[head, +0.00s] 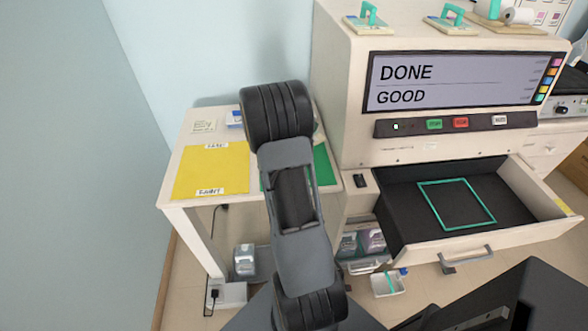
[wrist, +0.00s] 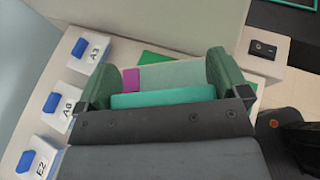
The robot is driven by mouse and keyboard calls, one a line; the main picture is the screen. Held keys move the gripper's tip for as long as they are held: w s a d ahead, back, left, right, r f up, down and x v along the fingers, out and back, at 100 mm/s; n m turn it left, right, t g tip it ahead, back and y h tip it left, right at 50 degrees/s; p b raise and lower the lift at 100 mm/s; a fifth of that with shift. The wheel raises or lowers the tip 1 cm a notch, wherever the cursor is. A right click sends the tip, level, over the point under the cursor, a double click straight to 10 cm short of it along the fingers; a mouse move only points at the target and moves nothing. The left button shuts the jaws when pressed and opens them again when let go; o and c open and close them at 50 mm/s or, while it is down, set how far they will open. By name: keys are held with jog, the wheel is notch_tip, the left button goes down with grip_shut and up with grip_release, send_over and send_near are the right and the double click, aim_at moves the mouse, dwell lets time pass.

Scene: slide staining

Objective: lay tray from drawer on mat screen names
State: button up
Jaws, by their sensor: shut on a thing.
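The machine's screen (head: 465,80) reads "DONE" and "GOOD". The drawer (head: 440,242) below it stands open, with only a teal square outline (head: 436,214) seen on its dark floor. A yellow mat (head: 212,172) labelled "FAINT" lies on the side table. A green mat (head: 322,166) lies right of it, mostly hidden behind my arm, its label out of sight. In the wrist view my gripper (wrist: 162,82) is shut on a teal tray (wrist: 165,97) with a pale panel and a purple patch. Green mat (wrist: 152,60) shows past the tray; whether they touch is unclear. My arm hides the gripper in the head view.
White blocks with blue tops, marked A7 (wrist: 90,52), A6 (wrist: 62,105) and E2 (wrist: 42,158), line the table's edge in the wrist view. A black switch (wrist: 264,49) is right of the gripper. The machine (head: 335,100) rises beside the table.

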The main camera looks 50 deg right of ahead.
jog(key=shift+m+g, duration=0.4)
jog(key=shift+g, duration=0.1)
jog(key=f, duration=0.4)
jog(key=s+d+f, duration=0.1)
jog(key=f, duration=0.1)
jog(key=shift+f, duration=0.25)
jog(key=shift+f+b, duration=0.3)
jog(key=shift+f, duration=1.95)
jog(key=shift+f, duration=0.1)
jog(key=shift+f, duration=0.15)
jog(key=o, duration=0.7)
jog(key=shift+c, duration=0.2)
